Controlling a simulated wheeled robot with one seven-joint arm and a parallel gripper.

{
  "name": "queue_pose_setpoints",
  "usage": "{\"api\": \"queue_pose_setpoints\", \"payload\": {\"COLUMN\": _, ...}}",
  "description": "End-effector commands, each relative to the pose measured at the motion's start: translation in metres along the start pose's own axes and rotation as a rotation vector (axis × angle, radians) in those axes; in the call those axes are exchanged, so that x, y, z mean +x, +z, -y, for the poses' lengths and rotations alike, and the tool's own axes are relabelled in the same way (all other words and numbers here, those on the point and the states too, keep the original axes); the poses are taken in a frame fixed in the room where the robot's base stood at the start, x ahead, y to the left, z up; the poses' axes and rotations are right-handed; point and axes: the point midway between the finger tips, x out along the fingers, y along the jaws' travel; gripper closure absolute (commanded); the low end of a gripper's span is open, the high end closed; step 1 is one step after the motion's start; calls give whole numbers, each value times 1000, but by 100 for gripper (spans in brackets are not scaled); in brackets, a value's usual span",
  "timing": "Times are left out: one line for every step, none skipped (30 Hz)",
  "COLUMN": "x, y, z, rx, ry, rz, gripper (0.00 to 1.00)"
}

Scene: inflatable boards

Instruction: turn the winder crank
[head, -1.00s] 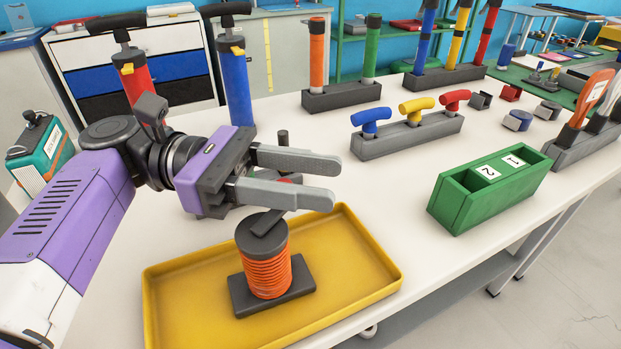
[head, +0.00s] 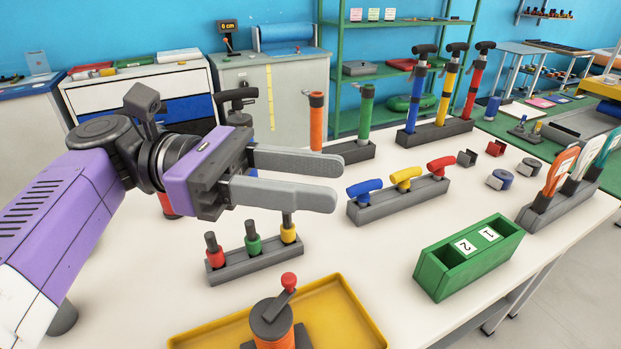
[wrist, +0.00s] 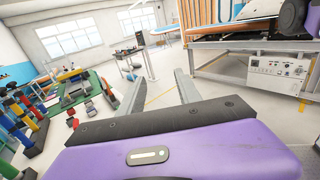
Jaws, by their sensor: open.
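The winder (head: 272,322) stands in the yellow tray at the bottom of the head view. Its orange-wound drum is partly cut off by the frame edge. Its dark crank arm (head: 284,303) slants up from the top to a red knob (head: 289,280). My gripper (head: 335,182) is open and empty. It is above and behind the winder, apart from it, with its fingers pointing right. In the wrist view the two grey fingers (wrist: 158,92) are spread with nothing between them, and the winder is not in that view.
The yellow tray (head: 352,318) lies at the table's front. A grey rack (head: 262,262) with red, green and yellow pieces stands behind it. A green box (head: 428,276) numbered 1 and 2 is to the right. A rack (head: 372,212) of coloured T-shaped pieces stands behind that box.

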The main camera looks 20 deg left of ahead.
Motion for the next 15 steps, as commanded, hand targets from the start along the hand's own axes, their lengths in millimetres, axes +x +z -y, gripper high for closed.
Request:
{"api": "queue_pose_setpoints", "payload": {"x": 0, "y": 14, "z": 0, "rx": 0, "ry": 0, "rz": 0, "gripper": 60}}
{"api": "queue_pose_setpoints", "payload": {"x": 0, "y": 18, "z": 0, "rx": 0, "ry": -1, "rz": 0, "gripper": 60}}
{"api": "queue_pose_setpoints", "payload": {"x": 0, "y": 22, "z": 0, "rx": 0, "ry": -1, "rz": 0, "gripper": 60}}
{"api": "queue_pose_setpoints", "payload": {"x": 0, "y": 25, "z": 0, "rx": 0, "ry": -1, "rz": 0, "gripper": 60}}
{"api": "queue_pose_setpoints", "payload": {"x": 0, "y": 27, "z": 0, "rx": -1, "ry": -1, "rz": 0, "gripper": 60}}
{"api": "queue_pose_setpoints", "payload": {"x": 0, "y": 29, "z": 0, "rx": -1, "ry": -1, "rz": 0, "gripper": 60}}
{"api": "queue_pose_setpoints", "payload": {"x": 0, "y": 31, "z": 0, "rx": -1, "ry": -1, "rz": 0, "gripper": 60}}
{"api": "queue_pose_setpoints", "payload": {"x": 0, "y": 32, "z": 0, "rx": -1, "ry": -1, "rz": 0, "gripper": 60}}
{"api": "queue_pose_setpoints", "payload": {"x": 0, "y": 32, "z": 0, "rx": -1, "ry": -1, "rz": 0, "gripper": 60}}
{"api": "queue_pose_setpoints", "payload": {"x": 0, "y": 33, "z": 0, "rx": -1, "ry": -1, "rz": 0, "gripper": 60}}
{"api": "queue_pose_setpoints", "payload": {"x": 0, "y": 33, "z": 0, "rx": -1, "ry": -1, "rz": 0, "gripper": 60}}
{"api": "queue_pose_setpoints", "payload": {"x": 0, "y": 32, "z": 0, "rx": -1, "ry": -1, "rz": 0, "gripper": 60}}
{"api": "queue_pose_setpoints", "payload": {"x": 0, "y": 32, "z": 0, "rx": -1, "ry": -1, "rz": 0, "gripper": 60}}
{"api": "queue_pose_setpoints", "payload": {"x": 0, "y": 32, "z": 0, "rx": -1, "ry": -1, "rz": 0, "gripper": 60}}
{"api": "queue_pose_setpoints", "payload": {"x": 0, "y": 32, "z": 0, "rx": -1, "ry": -1, "rz": 0, "gripper": 60}}
